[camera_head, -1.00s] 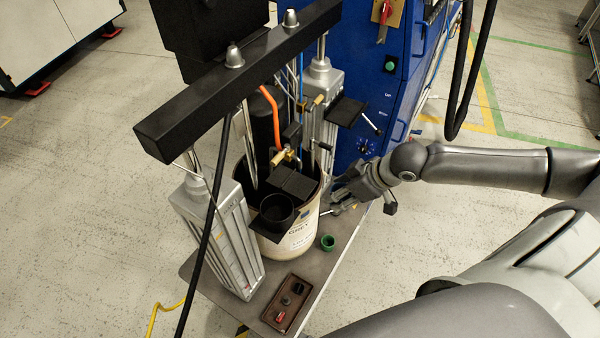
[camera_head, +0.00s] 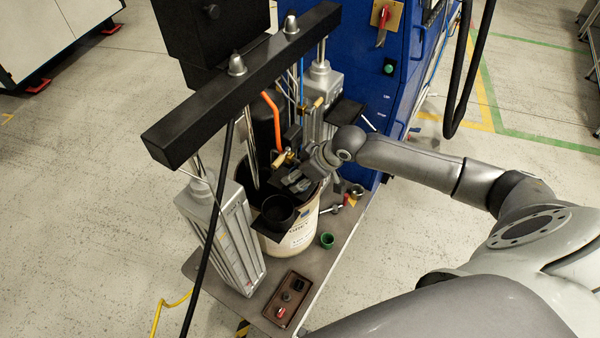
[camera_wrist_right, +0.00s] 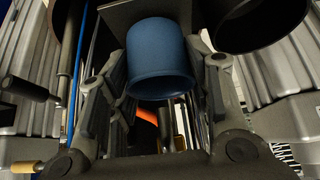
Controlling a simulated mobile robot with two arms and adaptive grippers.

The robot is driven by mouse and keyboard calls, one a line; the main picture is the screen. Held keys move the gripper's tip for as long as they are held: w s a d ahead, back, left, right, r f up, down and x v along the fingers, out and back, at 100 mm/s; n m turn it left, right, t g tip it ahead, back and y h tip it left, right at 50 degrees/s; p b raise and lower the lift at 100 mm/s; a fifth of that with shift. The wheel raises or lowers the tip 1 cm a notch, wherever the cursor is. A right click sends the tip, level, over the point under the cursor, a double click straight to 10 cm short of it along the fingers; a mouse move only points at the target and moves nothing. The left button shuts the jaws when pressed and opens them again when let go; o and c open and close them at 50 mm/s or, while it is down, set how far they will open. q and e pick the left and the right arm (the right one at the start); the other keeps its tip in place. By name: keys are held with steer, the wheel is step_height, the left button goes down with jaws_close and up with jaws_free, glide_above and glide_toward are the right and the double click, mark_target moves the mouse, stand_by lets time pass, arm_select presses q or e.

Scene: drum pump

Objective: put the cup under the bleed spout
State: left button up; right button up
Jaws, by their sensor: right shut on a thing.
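My right gripper (camera_head: 290,181) is over the drum, beside the brass valve fitting (camera_head: 284,157), which I take for the bleed spout. In the right wrist view a blue cup (camera_wrist_right: 160,60) sits between the fingers of this gripper (camera_wrist_right: 165,75), which is shut on it. My left gripper is not in view.
A black round pot (camera_head: 278,210) stands on a small black plate at the drum (camera_head: 296,238). The black crossbar (camera_head: 245,80) and metal columns (camera_head: 228,235) hem in the drum.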

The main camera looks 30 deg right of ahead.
steer(key=shift+s+d+f, duration=0.1)
steer(key=shift+s+f, duration=0.1)
steer(key=shift+f, duration=0.1)
steer(key=o, duration=0.9)
steer(key=shift+o, duration=0.2)
steer(key=b+v, duration=0.1)
steer(key=v, duration=1.1)
